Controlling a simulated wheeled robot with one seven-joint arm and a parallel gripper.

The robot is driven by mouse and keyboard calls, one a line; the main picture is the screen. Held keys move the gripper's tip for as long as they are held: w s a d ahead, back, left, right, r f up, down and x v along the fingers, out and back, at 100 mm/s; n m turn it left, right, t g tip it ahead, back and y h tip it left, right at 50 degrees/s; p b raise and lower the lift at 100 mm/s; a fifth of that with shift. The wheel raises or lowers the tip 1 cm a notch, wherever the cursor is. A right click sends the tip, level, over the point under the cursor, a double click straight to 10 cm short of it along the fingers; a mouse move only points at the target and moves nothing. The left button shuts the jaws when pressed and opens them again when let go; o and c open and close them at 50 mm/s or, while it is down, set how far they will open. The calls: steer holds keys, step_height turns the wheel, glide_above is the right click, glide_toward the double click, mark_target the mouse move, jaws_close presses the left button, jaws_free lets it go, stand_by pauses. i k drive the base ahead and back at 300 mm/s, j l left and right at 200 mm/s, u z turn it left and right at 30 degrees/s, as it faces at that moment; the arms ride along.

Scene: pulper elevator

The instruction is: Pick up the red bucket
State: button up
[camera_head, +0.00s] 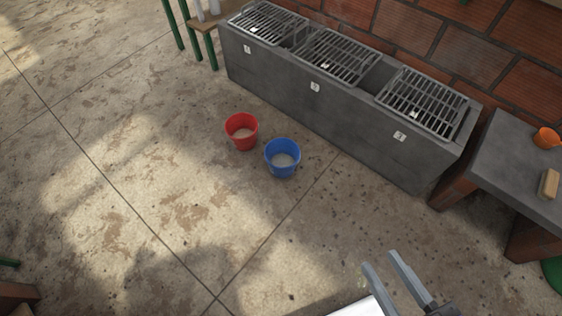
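The red bucket (241,132) stands upright on the concrete floor, in front of a long grey trough. Its inside shows a pale bottom or contents; I cannot tell which. My gripper (383,258) is at the lower right of the head view, with its two grey fingers apart and nothing visible between them. It is well apart from the red bucket, to the right of it and lower in the picture.
A blue bucket (282,159) stands close to the right of the red one. The grey trough (330,118) with grates runs along the brick wall. A grey bench (519,165) stands at the right, a green-legged table (207,48) at the top left. The floor (130,215) at left is clear.

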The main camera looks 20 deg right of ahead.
mark_target(241, 128)
steer(key=i+j, duration=0.4)
steer(key=i+j+u, duration=0.1)
steer(key=i+j, duration=0.25)
steer(key=i, duration=0.2)
steer(key=i+j, duration=0.35)
steer(key=i, duration=0.15)
steer(key=i+j+u, duration=0.1)
steer(key=i+j, duration=0.25)
steer(key=i, duration=0.15)
steer(key=i+j, duration=0.35)
steer(key=i, duration=0.15)
steer(key=u, duration=0.05)
